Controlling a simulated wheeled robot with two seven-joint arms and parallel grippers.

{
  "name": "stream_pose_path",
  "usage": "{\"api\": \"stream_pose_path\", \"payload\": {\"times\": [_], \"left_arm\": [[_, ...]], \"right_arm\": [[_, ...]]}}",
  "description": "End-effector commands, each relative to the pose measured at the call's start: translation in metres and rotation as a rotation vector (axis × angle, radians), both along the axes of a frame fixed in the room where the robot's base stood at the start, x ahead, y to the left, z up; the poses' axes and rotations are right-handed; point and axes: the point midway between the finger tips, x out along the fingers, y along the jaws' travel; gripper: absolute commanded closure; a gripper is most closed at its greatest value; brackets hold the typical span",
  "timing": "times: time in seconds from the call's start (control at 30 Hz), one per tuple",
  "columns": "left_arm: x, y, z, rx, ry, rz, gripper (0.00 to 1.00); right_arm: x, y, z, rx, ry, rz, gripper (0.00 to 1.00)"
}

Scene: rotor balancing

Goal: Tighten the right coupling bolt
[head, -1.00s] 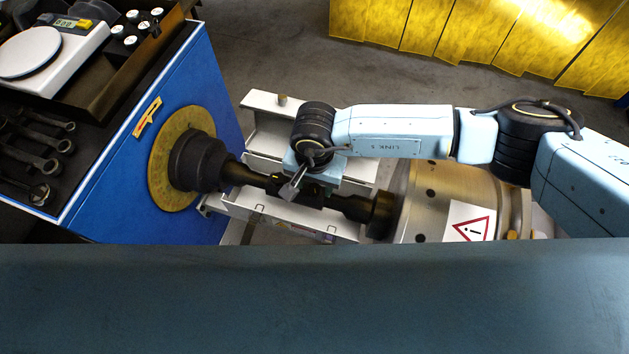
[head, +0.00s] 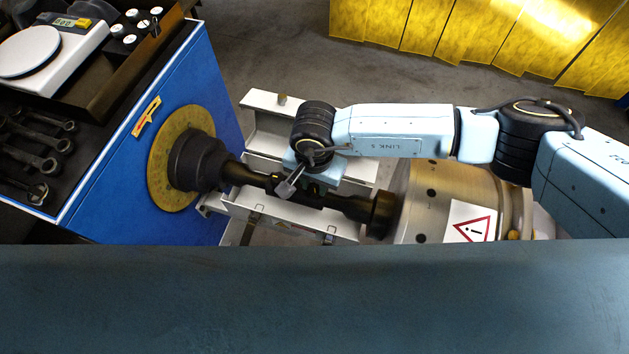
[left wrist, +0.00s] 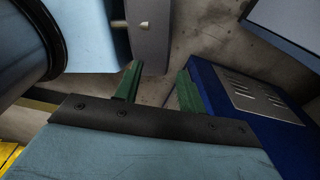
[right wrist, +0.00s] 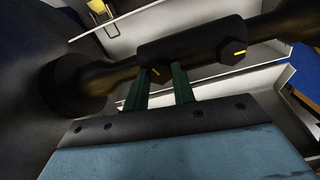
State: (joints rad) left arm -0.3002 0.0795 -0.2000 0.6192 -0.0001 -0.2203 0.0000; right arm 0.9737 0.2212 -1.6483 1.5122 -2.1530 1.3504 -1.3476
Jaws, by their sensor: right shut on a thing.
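The dark shaft coupling (right wrist: 195,43) carries two hex bolts with yellow marks. In the right wrist view the right coupling bolt (right wrist: 158,73), on the side of the large drum, sits between the green fingertips of my right gripper (right wrist: 160,75), which is shut on it. The other bolt (right wrist: 232,53) is free, beside it on the coupling. My left gripper (left wrist: 157,78) is open and empty, away from the coupling.
A blue cabinet (head: 180,90) with a yellow disc (head: 160,172) stands left, with wrenches (head: 35,155) and a scale (head: 50,55) on top. A metal drum (head: 440,205) with a warning label is right. A white channel frame (head: 262,115) lies around the shaft.

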Motion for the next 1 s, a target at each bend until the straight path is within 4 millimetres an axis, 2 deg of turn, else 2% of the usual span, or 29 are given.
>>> {"api": "stream_pose_path", "payload": {"times": [0.37, 0.73, 1.0], "left_arm": [[0.0, 0.001, -0.013, 0.001, 0.0, -0.001, 0.6], [-0.001, 0.022, -0.023, 0.028, 0.002, -0.013, 0.6], [-0.002, 0.024, -0.028, 0.032, 0.005, -0.013, 0.6]], "right_arm": [[0.001, 0.0, -0.001, 0.0, -0.001, -0.31, 0.97], [0.0, 0.0, 0.0, 0.0, -0.001, -0.662, 0.97], [0.0, 0.0, 0.0, 0.001, -0.001, -0.918, 0.97]]}}
